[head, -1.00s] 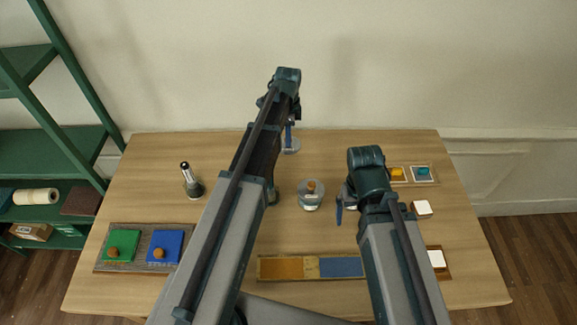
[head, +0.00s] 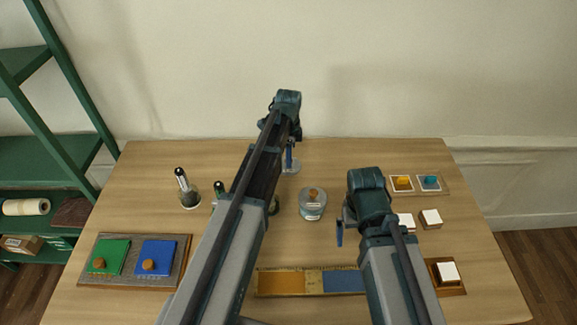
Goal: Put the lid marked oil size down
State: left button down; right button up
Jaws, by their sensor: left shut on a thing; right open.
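My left gripper (head: 290,157) is near the back of the table, shut on a pale, greyish round piece (head: 291,168) that looks like a lid. The arm covers part of the view there, and no mark on the piece is readable. A glass jar (head: 312,208) with a brown knob on top and a small white label stands in front of it, apart from it. The label is too small to read. My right gripper (head: 342,222) is open and empty, to the right of the jar.
A tray (head: 118,284) at left holds green and blue squares with knobs. Dark-topped bottles (head: 188,191) stand behind it. A strip with orange and blue fields (head: 283,283) lies in front.

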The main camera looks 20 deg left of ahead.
pick_arm(q)
jog(key=shift+f+b, duration=1.25)
jog(key=shift+f, duration=0.4)
pick_arm(e)
jog(key=shift+f, duration=1.6)
pick_arm(q)
jog(key=shift+f, duration=0.2)
pick_arm(e)
jog(key=shift+f, duration=0.2)
pick_arm(q)
jog(key=c, duration=0.6)
grip_release()
jog(key=shift+r, duration=0.1)
jog(key=shift+r, duration=0.15)
pick_arm(e)
jog(key=shift+r, duration=0.2)
pick_arm(q)
notch_tip(320, 180, up, 12)
jog(key=p, duration=1.2)
pick_arm(e)
notch_tip(320, 180, up, 12)
